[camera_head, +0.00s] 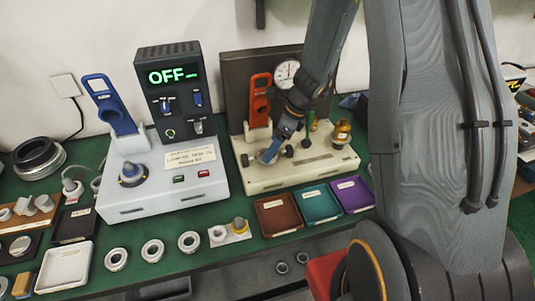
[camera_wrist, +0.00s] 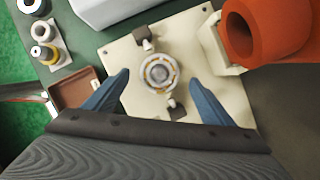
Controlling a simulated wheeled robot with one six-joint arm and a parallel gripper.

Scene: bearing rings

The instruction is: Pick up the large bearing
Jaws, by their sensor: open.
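A large bearing (camera_wrist: 159,73), a pale metal ring with a dark inner race and yellowish marks, lies flat on the cream fixture plate (camera_wrist: 125,50). Small clamp-like posts stand on either side of it. My gripper (camera_wrist: 159,79) is open, with one blue finger left and one right of the bearing in the wrist view. I cannot tell whether the fingers touch it. In the head view, my gripper (camera_head: 272,150) reaches down over the cream fixture (camera_head: 310,172) and largely hides the bearing.
An orange-red handled tool (camera_head: 260,100) and dial gauge (camera_head: 287,73) stand at the fixture's back. A grey tester (camera_head: 160,190) reading OFF stands left. Brown (camera_head: 278,214), teal (camera_head: 320,204) and purple (camera_head: 353,194) trays are in front. Several loose rings (camera_head: 152,250) lie front left.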

